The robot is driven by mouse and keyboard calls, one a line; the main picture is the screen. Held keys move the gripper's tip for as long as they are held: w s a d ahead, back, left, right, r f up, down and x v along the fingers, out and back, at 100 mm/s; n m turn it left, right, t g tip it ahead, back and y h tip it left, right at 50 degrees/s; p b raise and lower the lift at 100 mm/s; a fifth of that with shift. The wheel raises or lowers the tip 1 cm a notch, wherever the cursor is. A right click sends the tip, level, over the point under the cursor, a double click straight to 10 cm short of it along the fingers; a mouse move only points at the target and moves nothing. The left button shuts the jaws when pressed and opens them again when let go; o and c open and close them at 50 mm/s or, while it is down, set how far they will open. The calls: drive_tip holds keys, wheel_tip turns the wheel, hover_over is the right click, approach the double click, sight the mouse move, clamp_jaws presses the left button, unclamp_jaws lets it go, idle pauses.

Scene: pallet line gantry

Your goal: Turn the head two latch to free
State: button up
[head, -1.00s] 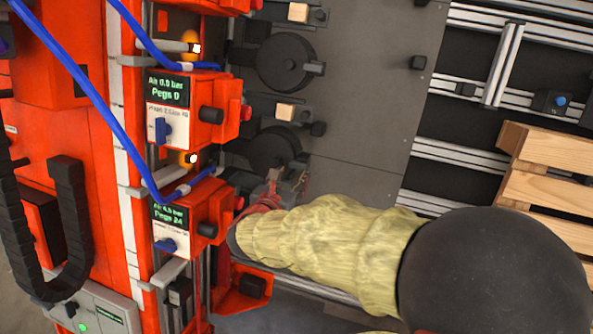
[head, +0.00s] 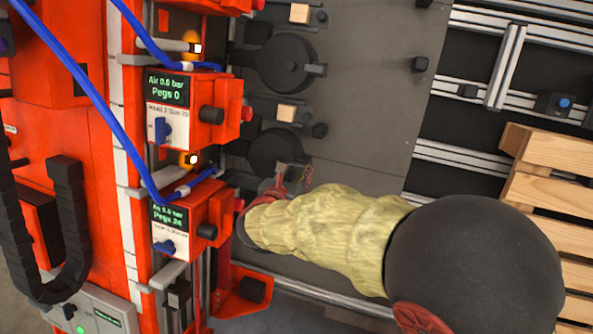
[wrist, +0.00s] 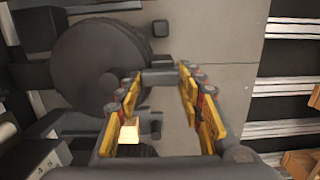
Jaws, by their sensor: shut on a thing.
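A dark round latch disc (head: 275,151) sits on the grey plate beside the orange head units, partly hidden by my gripper. In the wrist view the disc (wrist: 98,65) is large, with a short dark handle (wrist: 160,76) sticking out to the right. In the head view my gripper (head: 290,182) is small and partly hidden behind my yellow sleeve. The upper label seems to read head 2; the lower label is too blurred to read surely.
A second disc (head: 286,62) with a handle lies above. A small wooden block (head: 286,112) sits between the discs. Orange control boxes (head: 205,118) with blue hoses stand close left. A wooden pallet (head: 550,190) lies at the right. The plate right of the discs is mostly bare.

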drive_tip(key=c, duration=0.3)
drive_tip(key=shift+n, duration=0.4)
drive_tip(key=n, duration=0.4)
drive_tip(key=shift+r+p, duration=0.1)
drive_tip(key=shift+p, duration=0.25)
drive_tip(key=n+y+p, duration=0.1)
drive_tip(key=n+p, duration=0.2)
drive_tip(key=n, duration=0.3)
drive_tip(key=shift+d+r+n, duration=0.1)
drive_tip(key=shift+d+n, duration=0.05)
drive_tip(key=shift+n, duration=0.25)
drive_tip(key=n+p, duration=0.3)
drive_tip(key=n, duration=0.1)
drive_tip(key=shift+g+y, duration=0.3)
drive_tip(key=shift+n+p, duration=1.1)
drive_tip(key=shift+n, duration=0.3)
drive_tip(key=o, duration=0.8)
drive_tip(key=shift+o, duration=0.2)
